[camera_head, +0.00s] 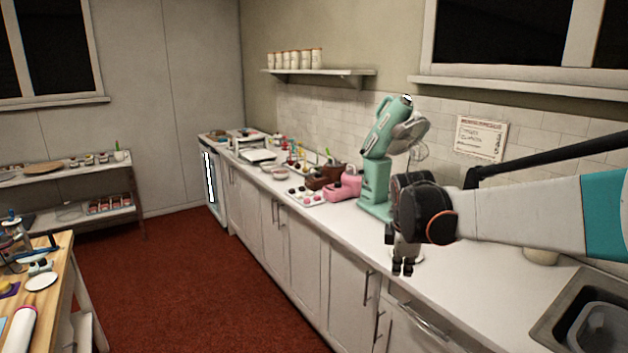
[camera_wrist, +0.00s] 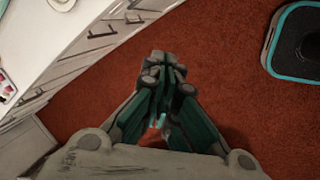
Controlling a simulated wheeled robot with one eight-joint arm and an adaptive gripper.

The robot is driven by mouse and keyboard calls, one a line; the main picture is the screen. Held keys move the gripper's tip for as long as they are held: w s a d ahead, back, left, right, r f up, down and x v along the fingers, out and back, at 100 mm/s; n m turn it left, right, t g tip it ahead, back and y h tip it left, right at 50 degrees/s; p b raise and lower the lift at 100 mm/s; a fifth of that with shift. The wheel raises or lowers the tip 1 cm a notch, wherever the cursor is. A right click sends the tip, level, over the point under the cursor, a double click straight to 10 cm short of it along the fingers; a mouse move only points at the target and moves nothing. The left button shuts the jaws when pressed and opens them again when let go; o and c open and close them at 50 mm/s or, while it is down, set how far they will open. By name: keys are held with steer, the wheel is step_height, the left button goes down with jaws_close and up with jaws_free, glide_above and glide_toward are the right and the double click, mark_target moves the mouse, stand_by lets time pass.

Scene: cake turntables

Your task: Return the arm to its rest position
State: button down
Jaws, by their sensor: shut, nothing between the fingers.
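My gripper (camera_head: 403,268) hangs pointing down at the end of my arm, in front of the counter's front edge in the head view. Its fingers are together with nothing between them. In the wrist view my gripper (camera_wrist: 166,62) is shut over the red floor (camera_wrist: 225,60). My arm comes in from the right side of the head view, roughly level, above the white counter (camera_head: 470,260).
A teal stand mixer (camera_head: 376,175) stands on the counter just behind my gripper. A pink item (camera_head: 343,188) sits left of it. A sink (camera_head: 570,310) is at the lower right. A wooden table (camera_head: 55,290) stands at left; the red carpet between is clear.

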steer(key=s+r+m+t, duration=0.1)
steer(key=s+r+m, duration=0.25)
steer(key=s, duration=0.45)
steer(key=s+r+m+t, duration=0.1)
steer(key=s+r+m, duration=0.1)
steer(key=s+m, duration=0.35)
steer(key=s+f+m, duration=0.2)
steer(key=s+m, duration=0.1)
steer(key=s, duration=0.5)
steer(key=s+a+f+m+t+y, duration=0.1)
steer(key=s+f+m, duration=0.1)
steer(key=s, duration=0.6)
steer(key=shift+a+f+m, duration=0.15)
steer(key=shift+m, duration=0.75)
steer(key=shift+t, duration=0.3)
